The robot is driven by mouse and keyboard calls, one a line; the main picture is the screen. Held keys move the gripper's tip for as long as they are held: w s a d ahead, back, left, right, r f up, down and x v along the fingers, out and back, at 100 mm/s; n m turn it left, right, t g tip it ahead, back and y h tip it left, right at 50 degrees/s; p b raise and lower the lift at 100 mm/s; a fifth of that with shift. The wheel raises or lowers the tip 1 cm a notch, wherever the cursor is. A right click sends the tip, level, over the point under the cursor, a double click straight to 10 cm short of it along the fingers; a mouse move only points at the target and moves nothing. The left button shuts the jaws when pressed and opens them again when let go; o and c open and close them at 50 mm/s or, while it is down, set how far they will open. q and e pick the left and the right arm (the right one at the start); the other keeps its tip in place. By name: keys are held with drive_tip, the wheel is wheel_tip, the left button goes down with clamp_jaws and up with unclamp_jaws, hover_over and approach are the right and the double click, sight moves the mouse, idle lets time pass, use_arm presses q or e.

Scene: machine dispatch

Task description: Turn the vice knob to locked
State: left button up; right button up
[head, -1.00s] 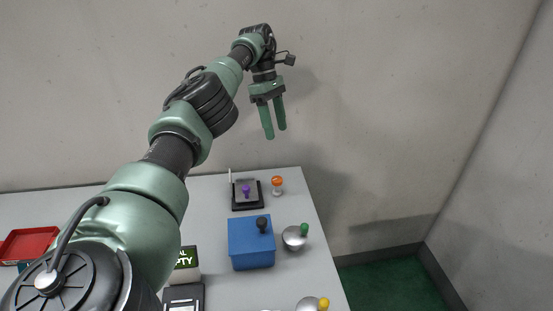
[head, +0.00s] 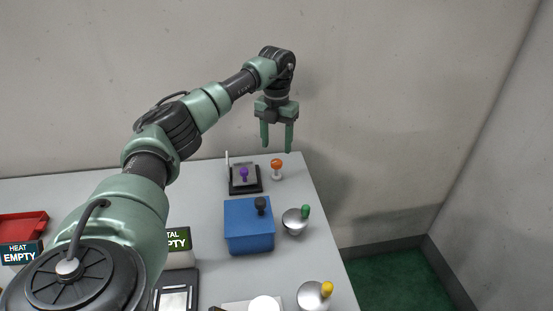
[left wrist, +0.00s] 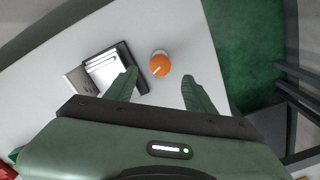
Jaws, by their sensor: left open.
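An orange knob (head: 277,163) on a pale stem stands at the far right of the table, beside a black-framed device. The wrist view shows the orange knob (left wrist: 160,64) from above, with a short white mark on its top. I cannot read any locked marking. My left gripper (head: 277,139) is open and empty, pointing down above the orange knob and apart from it. In the wrist view the knob appears between the two fingertips (left wrist: 160,75). My right gripper is not in view.
The black-framed device (head: 245,190) with a purple knob (head: 244,173) is just left. Nearer are a blue box (head: 249,235) with a black knob, and silver domes with green (head: 305,211) and yellow knobs (head: 327,289). A red tray (head: 22,226) lies far left.

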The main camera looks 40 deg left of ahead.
sight(276, 161)
use_arm(q)
wheel_tip(276, 161, down, 6)
drive_tip(key=shift+p, duration=0.5)
clamp_jaws()
